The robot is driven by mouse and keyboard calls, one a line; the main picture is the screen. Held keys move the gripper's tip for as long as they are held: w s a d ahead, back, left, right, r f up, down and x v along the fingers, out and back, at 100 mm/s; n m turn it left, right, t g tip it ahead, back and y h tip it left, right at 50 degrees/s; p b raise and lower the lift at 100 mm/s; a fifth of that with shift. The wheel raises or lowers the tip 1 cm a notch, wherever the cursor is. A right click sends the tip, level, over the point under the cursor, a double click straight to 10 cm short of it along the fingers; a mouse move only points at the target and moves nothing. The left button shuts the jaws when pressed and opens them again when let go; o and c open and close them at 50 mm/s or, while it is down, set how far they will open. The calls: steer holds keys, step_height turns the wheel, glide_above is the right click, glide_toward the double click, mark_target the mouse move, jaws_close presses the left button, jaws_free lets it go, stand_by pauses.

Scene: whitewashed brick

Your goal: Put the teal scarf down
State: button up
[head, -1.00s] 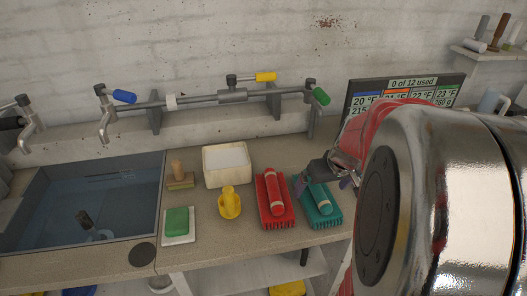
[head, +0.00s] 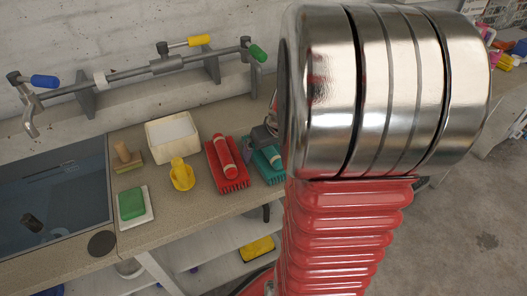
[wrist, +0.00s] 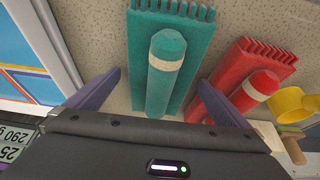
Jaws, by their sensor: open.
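The teal scarf (head: 273,168) lies folded on the counter with a rolled teal piece with a pale band on top. It is partly hidden by my arm in the head view. In the wrist view the teal scarf (wrist: 195,45) is straight ahead, its fringe at the top edge. My gripper (wrist: 159,79) is open, one purple finger on each side of the roll and apart from it. In the head view my gripper (head: 261,142) is at the scarf's upper left.
A red scarf (head: 235,178) lies close beside the teal one. Further left are a yellow object (head: 181,176), a white box (head: 160,142), a brush (head: 125,157) and a green sponge (head: 131,204), then the sink (head: 50,200). The counter's front edge is close.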

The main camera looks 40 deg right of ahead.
steer(key=shift+c, duration=0.5)
steer(key=c, duration=1.3)
steer(key=shift+r, duration=0.1)
step_height(320, 180, up, 10)
steer(key=shift+f, duration=0.1)
stand_by(0.5)
